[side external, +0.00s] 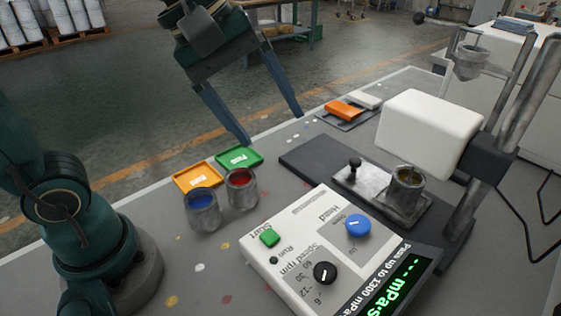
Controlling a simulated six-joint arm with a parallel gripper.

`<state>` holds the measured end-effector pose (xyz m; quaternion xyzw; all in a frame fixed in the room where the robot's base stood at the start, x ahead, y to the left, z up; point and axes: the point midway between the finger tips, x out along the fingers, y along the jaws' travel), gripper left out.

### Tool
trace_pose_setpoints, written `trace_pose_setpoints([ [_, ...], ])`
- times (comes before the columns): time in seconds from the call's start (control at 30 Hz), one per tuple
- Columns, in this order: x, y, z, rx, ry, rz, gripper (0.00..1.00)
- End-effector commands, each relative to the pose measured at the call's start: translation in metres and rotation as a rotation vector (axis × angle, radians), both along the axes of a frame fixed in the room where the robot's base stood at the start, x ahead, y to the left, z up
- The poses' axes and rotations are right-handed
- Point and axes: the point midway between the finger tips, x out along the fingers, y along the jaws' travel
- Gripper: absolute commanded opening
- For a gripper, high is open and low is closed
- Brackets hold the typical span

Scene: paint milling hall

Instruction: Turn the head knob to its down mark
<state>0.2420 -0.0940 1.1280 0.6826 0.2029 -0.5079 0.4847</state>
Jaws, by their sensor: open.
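The head knob (358,226) is a blue dial on the white control panel (300,225), under the printed word Head. It has a short white pointer line. Small marks sit beside it, but I cannot tell surely which mark the line points at. My gripper (271,129) is open and empty, with two long blue-grey fingers pointing down. It is in the air to the upper left of the panel, well apart from the knob. Nothing hides the knob.
A black speed knob (324,272) and green start button (270,237) share the panel. The white instrument head (431,131) overhangs a metal cup (407,187) on the right. Blue (202,211) and red (241,188) paint cups stand left, near orange (195,176) and green (239,158) trays.

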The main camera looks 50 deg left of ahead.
Motion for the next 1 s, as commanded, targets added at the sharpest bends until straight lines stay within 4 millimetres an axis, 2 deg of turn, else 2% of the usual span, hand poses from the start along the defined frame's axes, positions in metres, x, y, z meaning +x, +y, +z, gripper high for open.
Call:
trace_pose_setpoints([
  [0.3, -0.036, 0.021, -0.009, 0.188, -0.112, -0.211, 0.82],
  [0.6, -0.068, 0.041, -0.034, 0.427, -0.181, -0.496, 0.82],
  [0.83, -0.083, 0.05, -0.056, 0.572, -0.171, -0.728, 0.82],
  [1.0, -0.085, 0.053, -0.061, 0.626, -0.172, -0.829, 0.82],
])
